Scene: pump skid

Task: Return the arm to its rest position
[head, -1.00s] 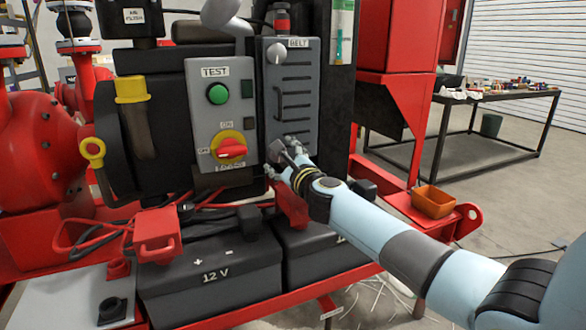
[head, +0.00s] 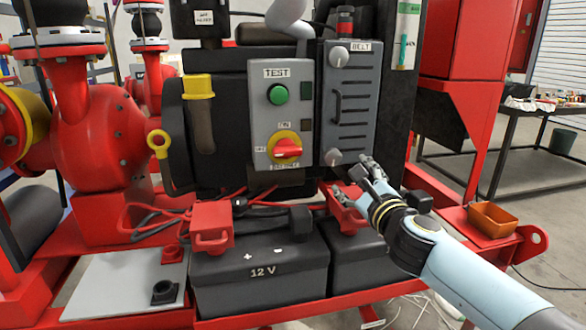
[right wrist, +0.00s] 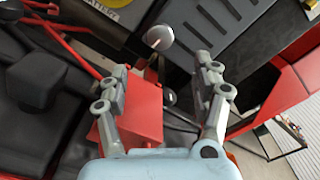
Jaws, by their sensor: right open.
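My right gripper (head: 352,175) is in front of the skid, just below and right of the lower knob (head: 333,157) on the grey BELT panel (head: 348,100). In the right wrist view its two fingers (right wrist: 162,68) are spread, with nothing held between them. A round knob (right wrist: 158,38) shows beyond the fingertips, apart from them. A red block (right wrist: 130,115) lies behind the left finger in that view; the same kind of red terminal cover (head: 345,212) is just below the gripper in the head view. My left gripper is not in view.
The TEST box (head: 278,115) with its green button and red rotary switch (head: 287,148) is left of the gripper. Black 12 V batteries (head: 262,285) and red cables sit below. An orange bin (head: 492,219) stands to the right. Open floor lies farther right.

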